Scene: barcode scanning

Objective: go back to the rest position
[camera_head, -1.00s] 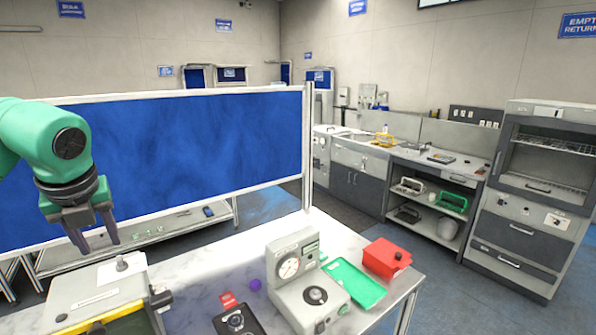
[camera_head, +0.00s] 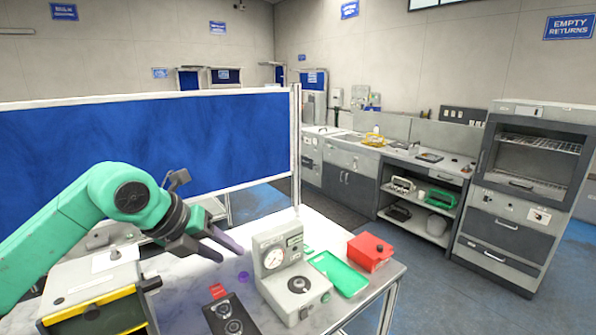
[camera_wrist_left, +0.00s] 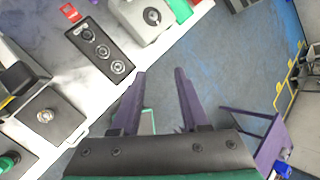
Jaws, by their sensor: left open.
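My left gripper (camera_head: 222,246) reaches in from the left over the table, left of the grey dial device (camera_head: 297,285). Its jaws are apart with nothing between them. In the left wrist view the two purple fingers of the left gripper (camera_wrist_left: 159,74) are spread, with floor showing between them. My right gripper is in neither current view.
A blue partition (camera_head: 220,135) stands behind.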

